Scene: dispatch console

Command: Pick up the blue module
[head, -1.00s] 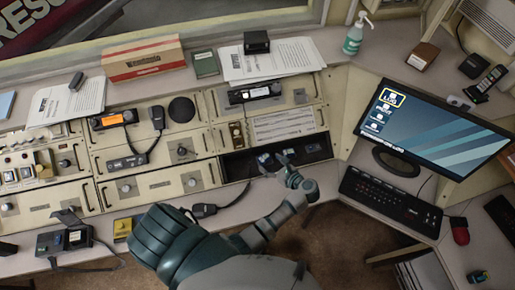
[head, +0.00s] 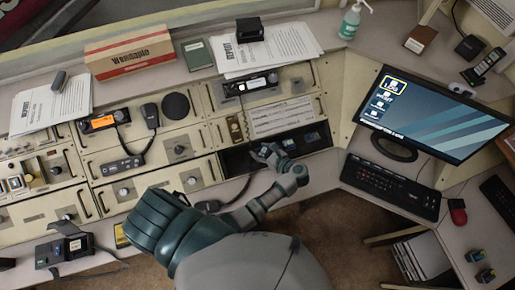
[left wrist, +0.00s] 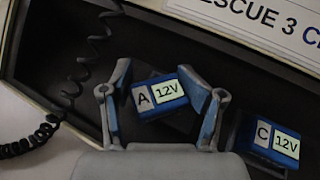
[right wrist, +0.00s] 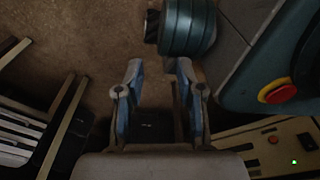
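Blue modules with white labels sit in a dark open bay (head: 232,162) in the console. In the left wrist view, the module marked A 12V (left wrist: 160,96) lies slightly tilted between the fingers of my left gripper (left wrist: 157,72). The fingers are apart, with a gap on each side of it. The module marked C 12V (left wrist: 268,140) lies to the right, outside the fingers. In the head view, my left gripper (head: 265,151) reaches into the bay and hides part of it; a blue module (head: 312,138) shows to its right. My right gripper (right wrist: 159,66) is open and empty above the floor.
A coiled black cord (left wrist: 75,80) hangs left of the left gripper. The bay's front panel edge (left wrist: 215,30) borders it. A monitor (head: 435,115) and keyboard (head: 392,187) stand to the right. Two small blocks (head: 480,265) lie on the right desk.

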